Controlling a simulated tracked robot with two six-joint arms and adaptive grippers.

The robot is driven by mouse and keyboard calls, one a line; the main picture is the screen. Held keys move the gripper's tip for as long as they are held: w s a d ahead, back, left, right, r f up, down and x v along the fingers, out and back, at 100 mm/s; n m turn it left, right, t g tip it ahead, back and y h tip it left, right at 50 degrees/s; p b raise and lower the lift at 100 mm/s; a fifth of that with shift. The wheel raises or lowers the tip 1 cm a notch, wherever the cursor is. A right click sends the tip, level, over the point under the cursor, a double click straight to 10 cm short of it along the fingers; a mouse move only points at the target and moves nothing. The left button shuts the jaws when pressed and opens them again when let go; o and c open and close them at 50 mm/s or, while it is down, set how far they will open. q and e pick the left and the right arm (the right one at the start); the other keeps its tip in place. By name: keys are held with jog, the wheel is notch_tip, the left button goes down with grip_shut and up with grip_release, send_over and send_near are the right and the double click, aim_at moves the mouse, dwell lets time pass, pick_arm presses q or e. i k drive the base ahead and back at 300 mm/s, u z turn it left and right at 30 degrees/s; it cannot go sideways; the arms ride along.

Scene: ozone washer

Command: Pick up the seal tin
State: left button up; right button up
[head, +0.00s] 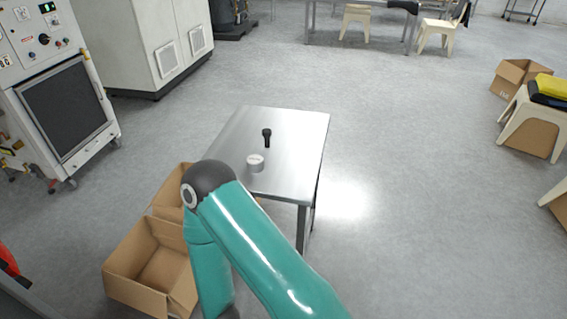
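A small round white tin (256,164), which looks like the seal tin, stands on the metal table (291,128), near the table's left edge. Its top is pale with faint marking too small to read. No gripper shows in the head view. One of my teal arms crosses the lower middle of the view, with its dark elbow just left of and below the tin. The arm hides the near left part of the table. The tin is not held by anything that I can see.
A black bolt-like part (267,137) stands just behind the tin. Open cardboard boxes (130,262) sit on the floor left of the table, partly behind my arm. A control cabinet (62,100) stands at far left. The floor right of the table is clear.

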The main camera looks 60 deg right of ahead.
aim_at(254, 162)
jog(key=u, duration=1)
jog(key=i, duration=0.15)
jog(key=z, duration=2.6)
jog(key=k, duration=0.55)
jog(key=u, duration=5.55)
jog(key=k, duration=0.55)
jog(key=z, duration=5.7)
